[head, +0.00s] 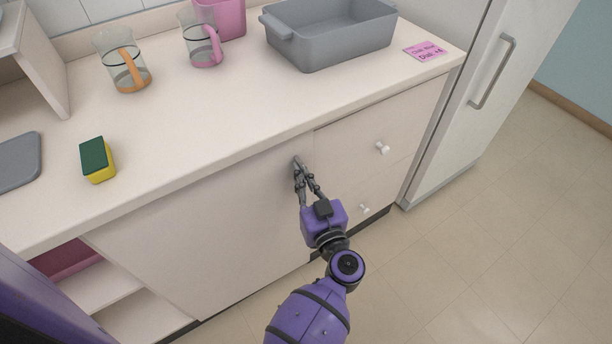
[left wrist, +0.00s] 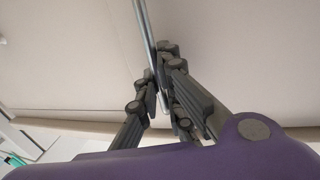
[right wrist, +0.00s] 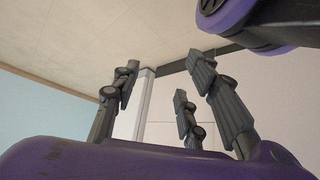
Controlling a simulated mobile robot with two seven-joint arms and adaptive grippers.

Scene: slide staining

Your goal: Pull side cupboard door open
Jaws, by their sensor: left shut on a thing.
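The side cupboard door (head: 205,230) is a plain cream panel below the counter, left of the drawers. My left gripper (head: 298,168) is at the upper right part of this panel. In the left wrist view, the left fingers (left wrist: 162,85) are closed around a thin metal bar handle (left wrist: 147,35) standing close to the cream surface. The handle is mostly hidden by the fingers in the head view. My right gripper (right wrist: 160,85) shows only in the right wrist view, with its fingers spread and nothing between them.
An open compartment with shelves (head: 110,290) lies left of the panel, with a pink bin (head: 65,258) inside. Drawers with white knobs (head: 382,147) and a tall white fridge (head: 465,110) are to the right. Jugs, a grey basin (head: 335,45) and a sponge (head: 97,160) stand on the counter.

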